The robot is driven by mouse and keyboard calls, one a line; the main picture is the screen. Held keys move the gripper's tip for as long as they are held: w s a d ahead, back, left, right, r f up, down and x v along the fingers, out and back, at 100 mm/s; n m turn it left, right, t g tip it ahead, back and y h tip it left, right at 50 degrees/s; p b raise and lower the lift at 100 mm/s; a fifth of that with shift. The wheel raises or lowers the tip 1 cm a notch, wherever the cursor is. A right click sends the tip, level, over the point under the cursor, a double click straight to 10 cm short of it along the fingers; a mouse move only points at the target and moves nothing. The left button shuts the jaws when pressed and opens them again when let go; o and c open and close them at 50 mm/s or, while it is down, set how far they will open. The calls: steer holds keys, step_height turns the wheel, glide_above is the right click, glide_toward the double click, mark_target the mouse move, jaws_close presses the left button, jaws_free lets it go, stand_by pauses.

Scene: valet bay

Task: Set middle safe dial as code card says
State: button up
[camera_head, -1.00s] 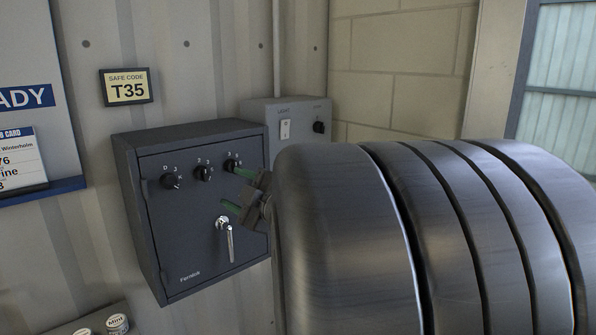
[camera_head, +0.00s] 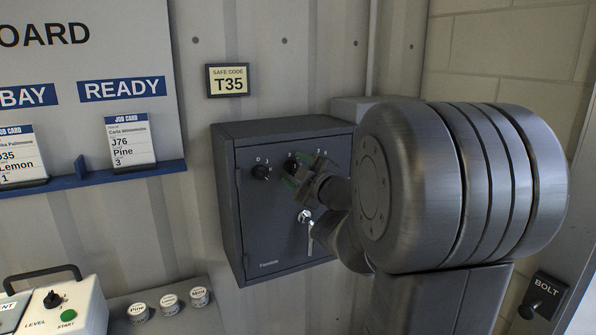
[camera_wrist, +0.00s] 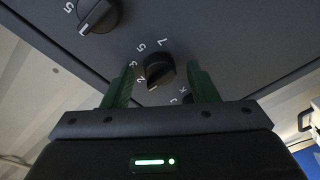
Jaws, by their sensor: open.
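The code card (camera_head: 227,80) on the wall reads "SAFE CODE T35". The dark grey safe (camera_head: 265,225) hangs below it with a row of dials and a lever handle (camera_head: 305,216). The middle dial (camera_head: 290,166) is partly covered by my gripper (camera_head: 303,172). In the wrist view the middle dial (camera_wrist: 158,71) lies between my open green fingers (camera_wrist: 160,74), with marks 2, 3, 5 and 7 around it. I cannot tell surely which mark it points at.
A grey switch box (camera_head: 350,108) is right of the safe, mostly behind my arm. A job board (camera_head: 90,70) with cards is at left. Tins (camera_head: 168,303) and a box with a green START button (camera_head: 68,315) are below. A BOLT panel (camera_head: 545,295) is lower right.

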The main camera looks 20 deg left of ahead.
steer(key=c, duration=1)
steer(key=shift+o, duration=0.2)
steer(key=shift+m, duration=0.4)
steer(key=shift+f+m+t+b, duration=0.1)
steer(key=shift+m+t+b, duration=0.4)
steer(key=shift+m, duration=3.6)
steer(key=o, duration=1)
steer(key=shift+c, duration=0.2)
